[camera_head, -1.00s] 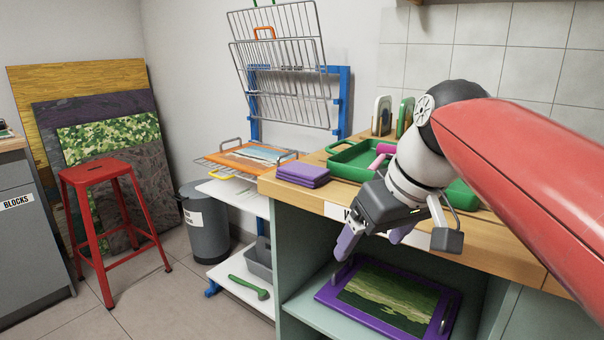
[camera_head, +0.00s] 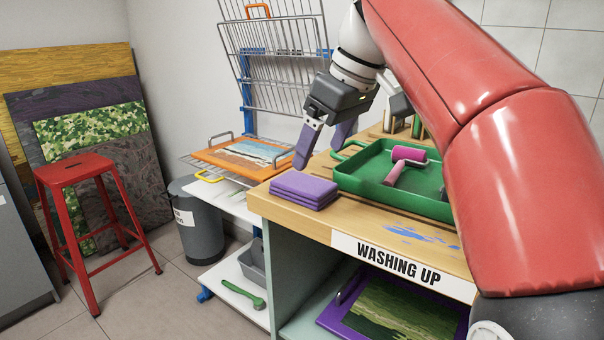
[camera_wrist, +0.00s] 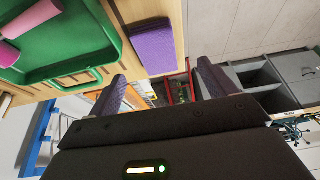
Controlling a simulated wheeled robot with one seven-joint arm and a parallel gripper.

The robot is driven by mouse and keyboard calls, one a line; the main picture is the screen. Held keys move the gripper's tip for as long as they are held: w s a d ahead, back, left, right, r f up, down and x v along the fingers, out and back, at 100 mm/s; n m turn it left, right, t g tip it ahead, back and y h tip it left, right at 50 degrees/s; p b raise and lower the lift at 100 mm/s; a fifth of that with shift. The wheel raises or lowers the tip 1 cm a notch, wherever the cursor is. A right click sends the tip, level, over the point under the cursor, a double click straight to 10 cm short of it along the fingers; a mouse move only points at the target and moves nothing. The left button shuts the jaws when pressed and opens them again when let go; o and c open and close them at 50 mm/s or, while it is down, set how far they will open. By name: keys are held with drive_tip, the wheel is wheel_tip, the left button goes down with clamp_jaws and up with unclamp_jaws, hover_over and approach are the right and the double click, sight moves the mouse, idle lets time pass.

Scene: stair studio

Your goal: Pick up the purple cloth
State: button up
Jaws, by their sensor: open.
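The purple cloth (camera_head: 304,188) lies folded in a flat stack on the left end of the wooden counter. It also shows in the wrist view (camera_wrist: 153,46), above and between the two fingers. My gripper (camera_head: 322,146) is open and empty. In the head view it hangs above the counter, with its fingers pointing down just above and behind the cloth. In the wrist view my gripper (camera_wrist: 164,85) has its fingers spread wide, and they do not touch the cloth.
A green tray (camera_head: 347,180) with a pink roller (camera_head: 402,165) lies right of the cloth. A wire drying rack (camera_head: 270,62) stands behind, with a picture (camera_head: 243,155) on its lower shelf. A grey bin (camera_head: 199,225) and red stool (camera_head: 75,172) stand left.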

sight(303, 182)
drive_tip(key=x, duration=0.2)
drive_tip(key=b+x, duration=0.1)
drive_tip(key=x, duration=0.2)
drive_tip(key=b+x, duration=0.1)
drive_tip(key=x, duration=0.2)
drive_tip(key=shift+w+a+r, duration=0.15)
drive_tip(key=shift+w+r, duration=0.05)
drive_tip(key=shift+w, duration=0.15)
drive_tip(key=c, duration=1.1)
drive_tip(key=shift+c, duration=0.2)
drive_tip(key=shift+r, duration=0.15)
wheel_tip(303, 182, up, 8)
drive_tip(key=p, duration=0.3)
drive_tip(key=shift+w, duration=0.1)
drive_tip(key=shift+r, duration=0.95)
